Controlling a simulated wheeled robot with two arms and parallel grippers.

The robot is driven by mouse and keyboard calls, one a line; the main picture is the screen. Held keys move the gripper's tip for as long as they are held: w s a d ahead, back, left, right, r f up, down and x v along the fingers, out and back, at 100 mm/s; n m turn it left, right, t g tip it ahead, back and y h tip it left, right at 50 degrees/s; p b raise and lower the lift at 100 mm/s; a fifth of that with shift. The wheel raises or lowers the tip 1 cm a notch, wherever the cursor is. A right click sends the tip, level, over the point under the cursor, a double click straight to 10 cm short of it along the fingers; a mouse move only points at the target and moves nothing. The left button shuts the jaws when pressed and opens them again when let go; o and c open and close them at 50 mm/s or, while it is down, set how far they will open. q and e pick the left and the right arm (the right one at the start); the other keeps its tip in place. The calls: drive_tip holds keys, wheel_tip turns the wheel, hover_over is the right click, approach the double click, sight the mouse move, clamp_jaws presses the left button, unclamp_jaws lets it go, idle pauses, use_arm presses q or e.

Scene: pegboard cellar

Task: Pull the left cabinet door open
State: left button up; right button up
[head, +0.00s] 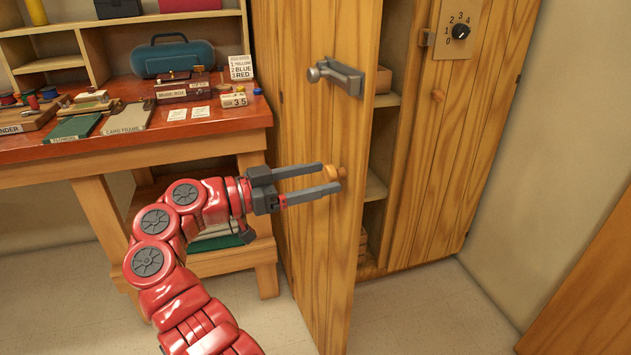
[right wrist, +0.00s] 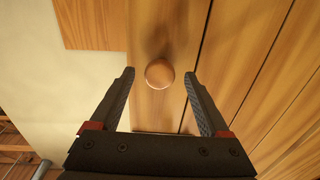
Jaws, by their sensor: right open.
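The left cabinet door (head: 312,120) is wooden and stands partly open, with shelves showing past its free edge. Its round wooden knob (head: 334,171) is on the outer face near that edge. A grey latch handle (head: 338,77) is mounted higher on the door. My right gripper (head: 331,179) is open at the knob, with its fingers spread around it. In the right wrist view the knob (right wrist: 159,73) sits between the two fingertips, with a gap on each side. My left gripper is not in view.
The right cabinet door (head: 435,150) is shut, with a knob (head: 438,95) and a numbered dial plate (head: 459,32). A red-topped workbench (head: 200,133) with small items stands left of the cabinet. Open floor (head: 410,310) lies in front of the cabinet.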

wheel_tip(320, 180, up, 4)
drive_tip(key=shift+f+p, duration=0.1)
drive_tip(key=shift+p, duration=0.55)
drive_tip(key=s+r+p, duration=0.1)
drive_tip(key=s+p, duration=0.1)
drive_tip(key=s, duration=1.4)
drive_tip(key=shift+p, duration=0.35)
drive_tip(key=shift+r, duration=0.1)
